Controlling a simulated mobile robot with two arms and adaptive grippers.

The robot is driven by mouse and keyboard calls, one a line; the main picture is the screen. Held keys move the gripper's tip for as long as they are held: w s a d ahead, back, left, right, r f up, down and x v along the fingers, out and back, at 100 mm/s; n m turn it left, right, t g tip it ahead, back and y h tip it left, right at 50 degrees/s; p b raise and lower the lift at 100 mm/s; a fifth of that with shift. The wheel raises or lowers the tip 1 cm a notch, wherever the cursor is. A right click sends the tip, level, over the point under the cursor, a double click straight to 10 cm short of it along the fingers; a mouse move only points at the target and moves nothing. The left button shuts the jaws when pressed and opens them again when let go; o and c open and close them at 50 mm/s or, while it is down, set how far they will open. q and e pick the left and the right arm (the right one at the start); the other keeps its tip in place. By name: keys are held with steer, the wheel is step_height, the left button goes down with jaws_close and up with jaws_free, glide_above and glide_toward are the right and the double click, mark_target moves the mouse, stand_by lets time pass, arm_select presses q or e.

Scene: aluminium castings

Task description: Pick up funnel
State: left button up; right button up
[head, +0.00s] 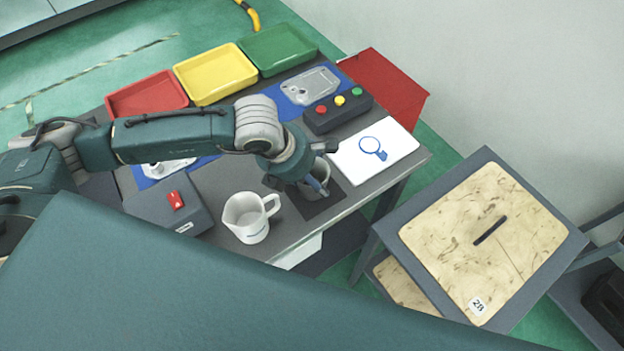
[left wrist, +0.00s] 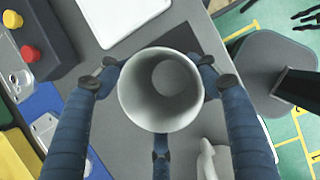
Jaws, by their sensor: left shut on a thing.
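The funnel (left wrist: 133,112) is a pale grey, round, wide-mouthed piece, seen from above into its opening in the left wrist view. My left gripper (left wrist: 160,86) has its blue fingers closed around the outside of its rim. In the head view the left gripper (head: 316,180) is over the dark mat (head: 318,207) near the table's front edge, and the funnel (head: 319,190) shows only partly behind the fingers. I cannot tell whether the funnel touches the mat. My right gripper is not in view.
A white mug (head: 246,222) stands close, left of the funnel. A grey box with a red switch (head: 176,201), a button box (head: 338,111) and a white sheet (head: 377,152) are around. Red (head: 147,112), yellow (head: 215,94) and green (head: 279,65) trays line the back.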

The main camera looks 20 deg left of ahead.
arm_select(q)
steer(key=shift+s+f, duration=0.25)
steer(key=shift+s, duration=0.1)
